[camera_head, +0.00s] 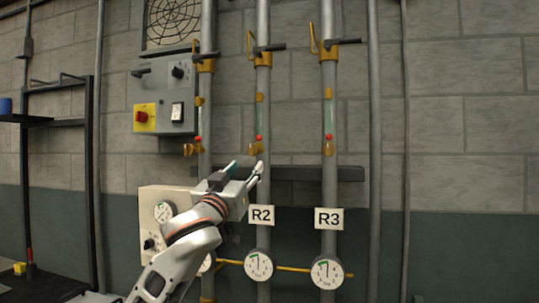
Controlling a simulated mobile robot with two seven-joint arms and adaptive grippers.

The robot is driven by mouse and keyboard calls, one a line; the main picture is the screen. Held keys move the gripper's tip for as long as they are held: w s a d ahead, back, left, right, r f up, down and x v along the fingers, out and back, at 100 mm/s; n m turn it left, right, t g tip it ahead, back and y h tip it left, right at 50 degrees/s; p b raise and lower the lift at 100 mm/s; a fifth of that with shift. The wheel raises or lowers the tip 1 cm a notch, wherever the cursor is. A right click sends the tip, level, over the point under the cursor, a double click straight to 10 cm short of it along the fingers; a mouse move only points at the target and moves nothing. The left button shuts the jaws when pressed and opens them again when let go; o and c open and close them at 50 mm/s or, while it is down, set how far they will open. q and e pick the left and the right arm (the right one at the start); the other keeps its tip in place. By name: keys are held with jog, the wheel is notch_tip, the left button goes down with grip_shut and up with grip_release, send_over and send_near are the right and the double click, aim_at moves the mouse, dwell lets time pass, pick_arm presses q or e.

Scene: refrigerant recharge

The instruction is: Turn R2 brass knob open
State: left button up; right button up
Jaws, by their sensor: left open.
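The R2 brass knob (255,149) is on the middle grey pipe, just below a small red piece. The R2 label (261,215) is lower on the same pipe. My left gripper (246,167) reaches up from below. Its fingers are apart and empty, with the tips just below the R2 knob and slightly to its left. I cannot tell whether a fingertip touches the knob. My left arm hides the lower part of the left pipe. My right gripper is not in view.
Similar brass knobs are on the left pipe (191,149) and the R3 pipe (328,148). Gauges (258,266) sit low on the pipes. A dark horizontal rail (315,174) crosses behind. A control box (163,100) is upper left, and a black shelf (60,122) is far left.

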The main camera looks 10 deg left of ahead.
aim_at(250, 152)
pick_arm(q)
jog(key=shift+r, duration=0.9)
jog(key=shift+w+r, duration=0.1)
jog(key=shift+r, duration=0.15)
jog(key=p+x, duration=0.1)
jog(key=x, duration=0.4)
jog(key=shift+w+r+p, duration=0.2)
jog(key=shift+p, duration=0.15)
jog(key=shift+x, duration=0.85)
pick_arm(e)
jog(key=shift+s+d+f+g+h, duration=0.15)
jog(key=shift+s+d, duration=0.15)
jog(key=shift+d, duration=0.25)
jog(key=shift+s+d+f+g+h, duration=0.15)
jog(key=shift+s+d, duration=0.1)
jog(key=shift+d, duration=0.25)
pick_arm(q)
jog(key=c, duration=1.1)
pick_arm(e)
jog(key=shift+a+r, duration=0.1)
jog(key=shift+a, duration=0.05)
